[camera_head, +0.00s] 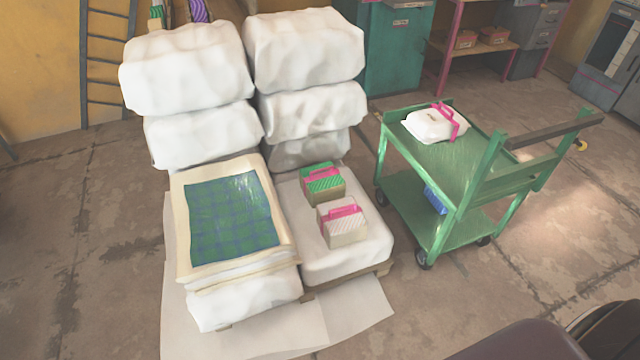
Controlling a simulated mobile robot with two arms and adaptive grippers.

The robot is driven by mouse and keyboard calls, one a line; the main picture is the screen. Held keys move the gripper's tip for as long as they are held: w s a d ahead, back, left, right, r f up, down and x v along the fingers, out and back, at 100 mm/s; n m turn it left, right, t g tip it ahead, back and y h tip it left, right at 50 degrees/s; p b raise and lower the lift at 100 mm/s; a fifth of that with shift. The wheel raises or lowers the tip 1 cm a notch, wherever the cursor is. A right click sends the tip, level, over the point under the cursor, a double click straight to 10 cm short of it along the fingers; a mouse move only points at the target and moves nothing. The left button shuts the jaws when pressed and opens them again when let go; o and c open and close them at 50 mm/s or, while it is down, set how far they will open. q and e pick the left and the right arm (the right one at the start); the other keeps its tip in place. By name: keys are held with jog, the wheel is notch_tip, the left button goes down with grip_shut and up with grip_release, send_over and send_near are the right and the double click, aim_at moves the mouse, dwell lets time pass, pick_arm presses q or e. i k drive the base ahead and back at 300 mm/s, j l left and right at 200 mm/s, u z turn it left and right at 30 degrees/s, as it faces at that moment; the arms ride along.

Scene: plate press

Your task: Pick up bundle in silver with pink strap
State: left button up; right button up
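A small boxy bundle with a silver-white striped top, tan sides and a pink strap with a handle (342,224) sits upright on a low white padded stack (350,262). Just behind it on the same stack is a similar bundle with a green striped top and a pink strap (323,186). A white rounded package with a pink strap (428,124) lies on the top shelf of the green cart (468,165). Neither of my grippers is in view.
Tall white wrapped stacks (305,50) stand behind the bundles. A stack topped with a green-blue plaid sheet (232,220) is to their left. White paper (352,318) lies on the floor in front. Open floor (560,235) lies right of the cart.

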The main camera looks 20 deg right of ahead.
aim_at(341, 222)
jog(key=i+l, duration=1.1)
jog(key=l+z, duration=0.05)
